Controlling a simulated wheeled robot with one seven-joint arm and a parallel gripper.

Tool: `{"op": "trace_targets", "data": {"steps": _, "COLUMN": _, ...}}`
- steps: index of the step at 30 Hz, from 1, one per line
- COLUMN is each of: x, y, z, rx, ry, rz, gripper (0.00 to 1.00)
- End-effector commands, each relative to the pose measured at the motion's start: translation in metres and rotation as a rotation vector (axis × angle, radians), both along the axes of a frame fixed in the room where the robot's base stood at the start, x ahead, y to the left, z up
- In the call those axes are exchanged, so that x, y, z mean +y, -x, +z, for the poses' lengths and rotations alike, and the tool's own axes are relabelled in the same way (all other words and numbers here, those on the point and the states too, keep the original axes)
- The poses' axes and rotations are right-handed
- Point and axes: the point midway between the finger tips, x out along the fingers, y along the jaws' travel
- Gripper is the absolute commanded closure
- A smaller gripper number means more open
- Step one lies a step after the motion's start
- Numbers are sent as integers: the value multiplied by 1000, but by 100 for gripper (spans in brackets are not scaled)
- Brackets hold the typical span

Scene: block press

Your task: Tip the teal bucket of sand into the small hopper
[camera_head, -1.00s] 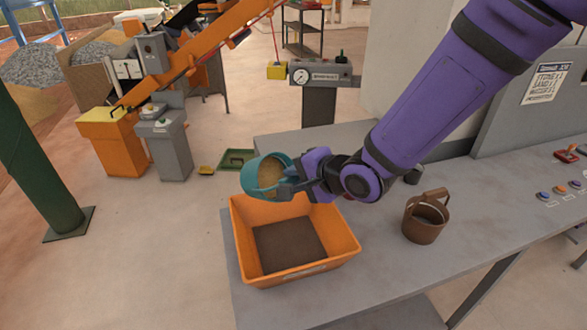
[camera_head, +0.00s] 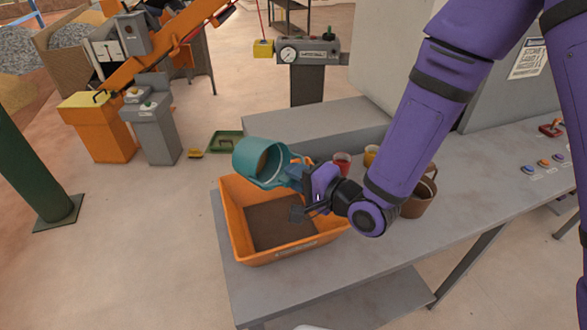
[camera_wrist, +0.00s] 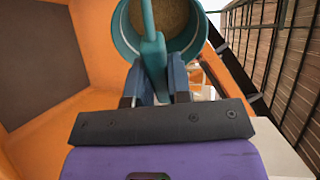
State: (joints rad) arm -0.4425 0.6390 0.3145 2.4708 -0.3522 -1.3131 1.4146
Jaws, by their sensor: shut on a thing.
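The teal bucket (camera_head: 258,160) is held over the back part of the orange hopper (camera_head: 300,243), lying well over on its side with its mouth turned toward the right and down. My gripper (camera_head: 294,178) is shut on the bucket's handle. In the wrist view the teal handle (camera_wrist: 152,48) runs between my fingers (camera_wrist: 155,85), and brown sand (camera_wrist: 165,12) shows inside the bucket. The hopper's floor is brown; I cannot tell whether sand lies on it. No falling stream of sand is visible.
A brown bucket (camera_head: 418,197) stands on the grey bench (camera_head: 385,262), partly behind my arm. A red cup (camera_head: 342,162) and a yellow cup (camera_head: 371,155) stand behind my wrist. A gauge unit (camera_head: 306,55) stands beyond. The bench front is clear.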

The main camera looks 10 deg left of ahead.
Motion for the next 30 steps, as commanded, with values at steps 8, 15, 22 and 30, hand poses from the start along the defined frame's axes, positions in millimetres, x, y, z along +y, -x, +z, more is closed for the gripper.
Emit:
{"op": "trace_targets", "data": {"steps": 8, "x": -8, "y": 4, "z": -14, "rx": -60, "ry": -117, "rz": -2, "gripper": 100}}
{"op": "trace_targets", "data": {"steps": 15, "x": -12, "y": 6, "z": -21, "rx": -105, "ry": -196, "rz": -1, "gripper": 100}}
{"op": "trace_targets", "data": {"steps": 22, "x": -14, "y": 7, "z": -24, "rx": -124, "ry": -229, "rz": -2, "gripper": 100}}
{"op": "trace_targets", "data": {"steps": 30, "x": -14, "y": 7, "z": -24, "rx": -125, "ry": -231, "rz": -2, "gripper": 100}}
